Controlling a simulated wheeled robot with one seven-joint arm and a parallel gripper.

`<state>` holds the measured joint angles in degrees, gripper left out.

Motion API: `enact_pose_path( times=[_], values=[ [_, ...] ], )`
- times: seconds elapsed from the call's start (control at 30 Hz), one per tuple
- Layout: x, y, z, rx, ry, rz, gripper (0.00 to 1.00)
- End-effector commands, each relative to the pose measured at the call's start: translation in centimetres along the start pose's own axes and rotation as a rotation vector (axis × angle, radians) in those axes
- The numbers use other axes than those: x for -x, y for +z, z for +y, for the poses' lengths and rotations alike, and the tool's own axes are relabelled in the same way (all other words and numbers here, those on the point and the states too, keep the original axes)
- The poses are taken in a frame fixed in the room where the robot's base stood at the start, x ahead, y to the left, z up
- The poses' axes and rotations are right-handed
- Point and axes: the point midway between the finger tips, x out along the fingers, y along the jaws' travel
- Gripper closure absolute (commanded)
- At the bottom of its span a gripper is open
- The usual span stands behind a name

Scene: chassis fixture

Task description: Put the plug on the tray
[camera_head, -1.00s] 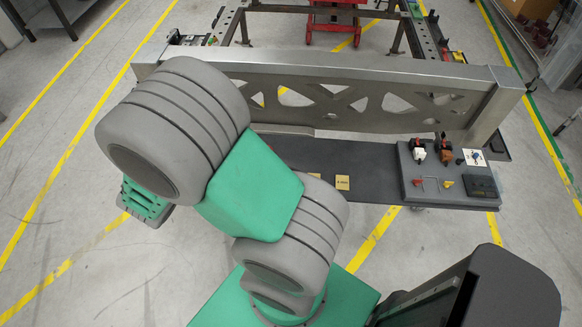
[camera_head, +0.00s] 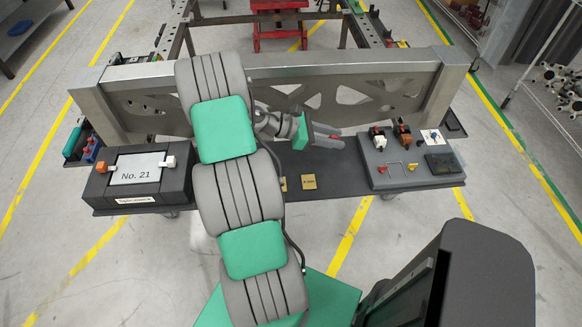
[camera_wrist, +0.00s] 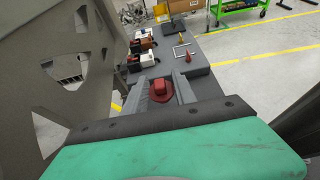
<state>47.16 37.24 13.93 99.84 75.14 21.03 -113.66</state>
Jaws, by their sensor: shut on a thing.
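A red plug (camera_wrist: 159,88) with a wider red base sits between the two grey fingers of my gripper (camera_wrist: 161,96) in the wrist view. The fingers are shut on it. In the head view my gripper (camera_head: 326,138) points right, above the dark bench shelf, with a bit of red showing at its tip. A raised grey tray-like board (camera_head: 385,180) lies to the right of my gripper. It bears a white-and-black connector (camera_head: 378,140), a brown-and-black connector (camera_head: 403,133), a small red piece (camera_head: 412,167) and a black block (camera_head: 442,162). The plug is clear of that board.
A large metal chassis beam (camera_head: 385,85) with cut-outs stands close behind my gripper. A dark box marked "No. 21" (camera_head: 137,172) is at the left of the shelf. A small yellow label (camera_head: 308,182) lies on the shelf's middle, which is otherwise mostly bare.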

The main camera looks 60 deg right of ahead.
Motion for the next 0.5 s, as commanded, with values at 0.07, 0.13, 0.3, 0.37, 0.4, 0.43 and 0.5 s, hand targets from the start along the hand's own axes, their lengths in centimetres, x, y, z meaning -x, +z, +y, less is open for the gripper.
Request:
enact_pose_path(
  times=[0.07, 0.13, 0.3, 0.37, 0.4, 0.43, 0.5],
  values=[
    [-0.7, -1.7, -0.1, 0.007, -0.003, -0.001, 1.0],
    [-1.2, -3.1, -0.1, 0.007, -0.001, -0.001, 1.0],
    [-2.2, -5.6, -0.1, 0.006, 0.002, -0.001, 1.0],
    [-2.7, -6.7, -0.1, 0.006, 0.002, -0.001, 1.0],
    [-3.0, -7.3, -0.1, 0.006, 0.002, -0.001, 1.0],
    [-3.1, -7.7, 0.0, 0.005, 0.002, 0.0, 1.0],
    [-3.3, -8.2, 0.0, 0.004, 0.004, 0.0, 1.0]
  ],
)
